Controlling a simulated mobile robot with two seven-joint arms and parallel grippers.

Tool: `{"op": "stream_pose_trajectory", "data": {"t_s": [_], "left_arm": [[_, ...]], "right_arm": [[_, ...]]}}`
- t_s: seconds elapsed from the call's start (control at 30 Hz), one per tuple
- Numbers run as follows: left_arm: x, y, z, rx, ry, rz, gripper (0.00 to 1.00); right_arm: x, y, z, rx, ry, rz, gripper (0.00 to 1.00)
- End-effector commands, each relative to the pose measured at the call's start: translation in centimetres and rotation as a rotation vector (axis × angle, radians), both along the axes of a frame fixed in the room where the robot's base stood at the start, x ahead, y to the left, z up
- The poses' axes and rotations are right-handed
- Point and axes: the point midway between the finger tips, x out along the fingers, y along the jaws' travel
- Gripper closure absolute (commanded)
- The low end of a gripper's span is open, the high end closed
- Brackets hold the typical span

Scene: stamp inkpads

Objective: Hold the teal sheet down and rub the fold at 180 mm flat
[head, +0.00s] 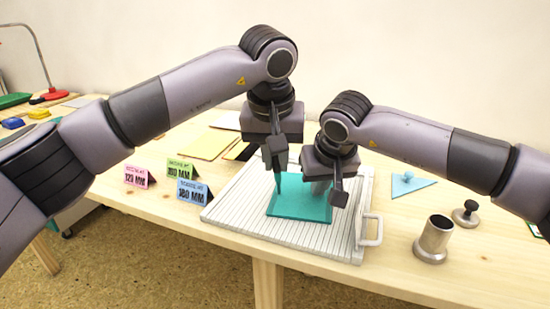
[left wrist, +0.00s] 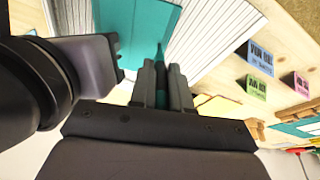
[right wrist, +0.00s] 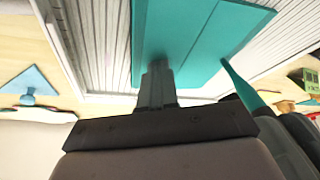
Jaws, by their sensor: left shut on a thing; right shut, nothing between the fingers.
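The teal sheet (head: 300,212) lies on the white ribbed board (head: 235,213); it also shows in the left wrist view (left wrist: 125,28) and the right wrist view (right wrist: 165,28). A straight fold line crosses it in the right wrist view. My left gripper (head: 276,165) is shut on a slim teal pointed tool (right wrist: 243,82), whose tip points down at the sheet's left part. I cannot tell whether the tip touches. My right gripper (head: 319,187) is shut and empty, fingertips down at the sheet; contact is hidden. The blue 180 MM sign (head: 193,193) stands left of the board.
A pink sign (head: 138,176) and a green sign (head: 182,169) stand by the blue one. The board has a handle (head: 371,230) at right. Beyond it are a metal cup (head: 434,240), a knobbed weight (head: 465,214) and a blue triangle (head: 412,185). Yellow sheets (head: 207,145) lie behind.

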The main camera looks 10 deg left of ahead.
Motion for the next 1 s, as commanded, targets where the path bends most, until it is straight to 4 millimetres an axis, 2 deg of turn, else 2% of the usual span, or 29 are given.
{"op": "stream_pose_trajectory", "data": {"t_s": [0.03,0.27,0.7,1.0], "left_arm": [[0.0,0.0,-0.1,0.001,0.001,0.0,1.0],[0.1,0.0,-0.2,0.001,0.002,0.0,1.0],[1.9,-0.2,-0.2,0.002,0.002,0.001,1.0],[2.0,-0.2,-0.1,0.001,0.002,0.0,1.0]], "right_arm": [[-0.1,-0.1,-0.5,-0.006,0.01,0.0,1.0],[-0.1,-0.1,-0.5,-0.005,0.01,0.0,1.0],[-0.2,-0.1,-0.5,-0.005,0.01,0.0,1.0],[-0.2,-0.1,-0.5,-0.005,0.01,0.0,1.0]]}}
